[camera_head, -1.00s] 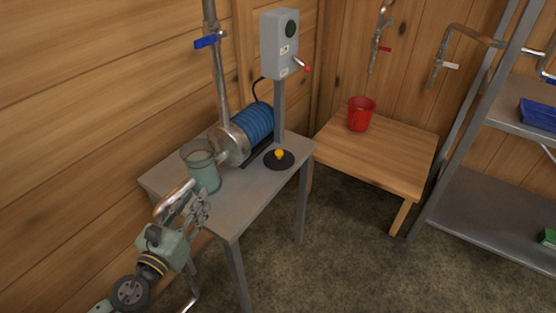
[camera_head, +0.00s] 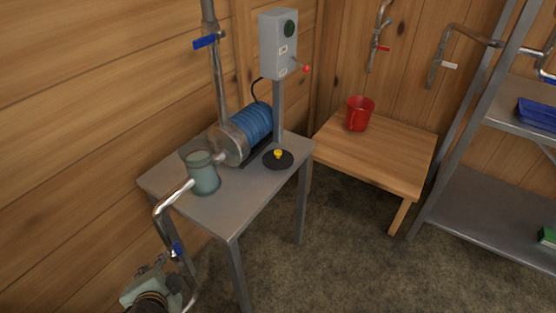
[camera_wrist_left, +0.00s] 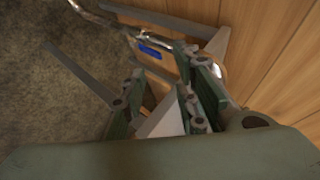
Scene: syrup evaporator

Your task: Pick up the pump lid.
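The pump lid, a round black disc with a yellow knob (camera_head: 278,159), lies flat on the grey metal table (camera_head: 232,208), in front of the control box post. My left gripper (camera_head: 160,263) is low at the bottom left of the head view, beside the bent steel pipe, well apart from the lid. In the left wrist view my left gripper (camera_wrist_left: 168,78) has its fingers spread, with nothing held between them. The lid cannot be made out in that view. My right gripper is out of view.
A greenish canister (camera_head: 204,172), a pump with a blue ribbed motor (camera_head: 250,126) and a control box (camera_head: 278,45) stand on the table. The steel pipe with a blue valve handle (camera_head: 177,250) runs down at its left end. A red mug (camera_head: 359,114) sits on a wooden table.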

